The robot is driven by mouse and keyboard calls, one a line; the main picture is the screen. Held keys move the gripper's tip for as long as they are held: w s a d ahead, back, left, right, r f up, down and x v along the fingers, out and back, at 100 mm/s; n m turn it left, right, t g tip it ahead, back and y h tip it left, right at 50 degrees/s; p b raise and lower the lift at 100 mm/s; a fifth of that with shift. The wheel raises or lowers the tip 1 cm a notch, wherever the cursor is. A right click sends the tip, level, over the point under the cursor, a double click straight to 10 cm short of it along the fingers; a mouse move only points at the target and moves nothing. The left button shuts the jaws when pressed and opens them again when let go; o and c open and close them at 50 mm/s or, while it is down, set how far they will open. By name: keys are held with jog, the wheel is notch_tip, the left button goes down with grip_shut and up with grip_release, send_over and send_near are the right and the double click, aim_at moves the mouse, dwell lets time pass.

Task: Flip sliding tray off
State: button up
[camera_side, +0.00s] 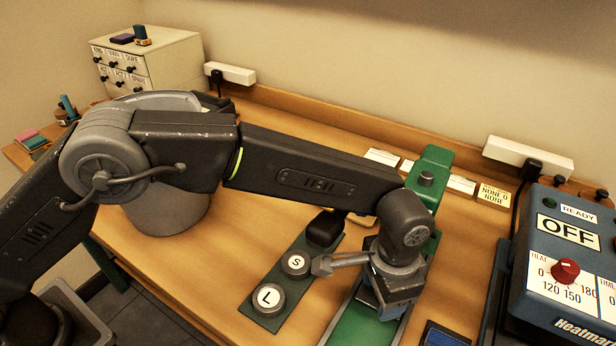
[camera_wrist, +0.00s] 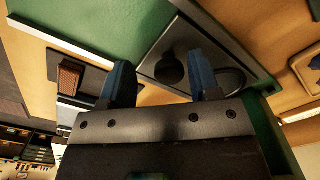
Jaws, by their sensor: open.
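A long green tray-like slide (camera_side: 362,326) with pale metal edges lies on the table, running toward the green upright part (camera_side: 432,168) at the back. I take it to be the sliding tray; my arm hides its middle. My gripper (camera_side: 392,308) is above it, pointing down. In the wrist view, a green surface with a metal edge (camera_wrist: 110,22) fills the upper left. A dark round knob (camera_wrist: 169,68) on a grey plate shows between the two blue fingertips of my gripper (camera_wrist: 161,78). The fingers are apart and empty. Contact with the knob cannot be told.
A green plate with round S (camera_side: 296,264) and L (camera_side: 268,299) weights stands left of the slide. A blue heater box (camera_side: 568,262) reading OFF, with a red dial, is at the right.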

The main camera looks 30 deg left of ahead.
jog(key=s, duration=1.3)
notch_tip(320, 180, up, 22)
jog(key=r, duration=0.1)
jog(key=w+a+r+n, duration=0.1)
jog(key=w+a+r, duration=0.1)
jog(key=a, duration=0.3)
jog(key=w+a+r+n+t+h, duration=0.1)
jog(key=w+a+r, duration=0.1)
jog(key=a, duration=0.4)
jog(key=shift+w, duration=0.15)
jog(key=shift+d+f, duration=0.1)
jog(key=d+f+m+g+y, duration=0.2)
jog(key=d+f+g+y, duration=0.2)
jog(key=d+f, duration=1.05)
jog(key=x, duration=1.3)
jog(key=shift+a, duration=0.1)
